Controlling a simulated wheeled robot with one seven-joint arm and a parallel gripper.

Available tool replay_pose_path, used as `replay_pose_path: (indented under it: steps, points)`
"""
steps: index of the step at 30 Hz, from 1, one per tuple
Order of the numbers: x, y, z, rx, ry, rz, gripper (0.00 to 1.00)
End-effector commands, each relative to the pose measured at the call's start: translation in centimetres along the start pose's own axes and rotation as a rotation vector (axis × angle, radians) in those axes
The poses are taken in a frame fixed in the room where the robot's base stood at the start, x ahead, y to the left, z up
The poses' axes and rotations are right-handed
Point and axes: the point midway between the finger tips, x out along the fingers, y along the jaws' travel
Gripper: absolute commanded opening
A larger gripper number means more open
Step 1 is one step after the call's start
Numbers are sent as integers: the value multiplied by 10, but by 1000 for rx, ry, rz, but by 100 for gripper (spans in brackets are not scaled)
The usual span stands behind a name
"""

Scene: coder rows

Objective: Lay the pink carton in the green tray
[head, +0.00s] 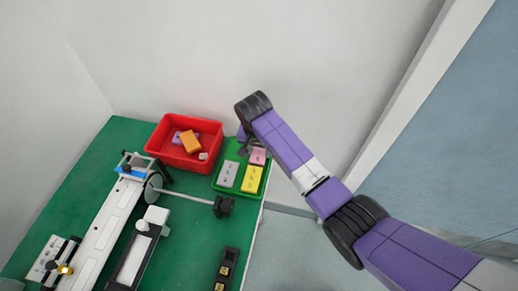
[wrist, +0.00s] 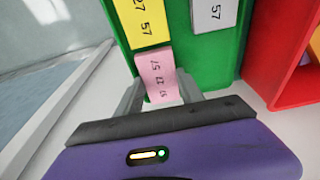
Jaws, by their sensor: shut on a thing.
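The pink carton (head: 258,156) is between the fingers of my gripper (wrist: 160,84), which is shut on it. In the wrist view the pink carton (wrist: 156,72) shows its printed face, slightly turned, over the near end of the green tray (wrist: 185,65). In the head view the green tray (head: 214,187) stands at the table's right edge, and my wrist hides part of its far end. I cannot tell whether the carton touches the tray floor.
A yellow carton (head: 252,179) and a pale grey carton (head: 228,175) lie in the tray beside the pink one. A red bin (head: 157,136) with orange and purple items stands close by on the left. A coding machine (head: 110,225) fills the table's left.

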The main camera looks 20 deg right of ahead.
Motion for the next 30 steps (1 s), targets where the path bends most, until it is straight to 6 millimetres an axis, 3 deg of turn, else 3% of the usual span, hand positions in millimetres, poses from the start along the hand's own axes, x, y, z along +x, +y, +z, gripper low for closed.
replay_pose_path:
  steps: [11, 12, 15, 16, 25, 30]
  points:
    - [2, 0, 0, 0, 0, 0, 21]
    - [2, 0, 0, 0, 0, 0, 48]
    - [2, 0, 0, 0, 0, 0, 68]
    - [2, 0, 0, 0, 0, 0, 70]
    - [-1, 0, 0, 1, 0, -1, 70]
    - [-23, -1, 0, 1, 1, -4, 70]
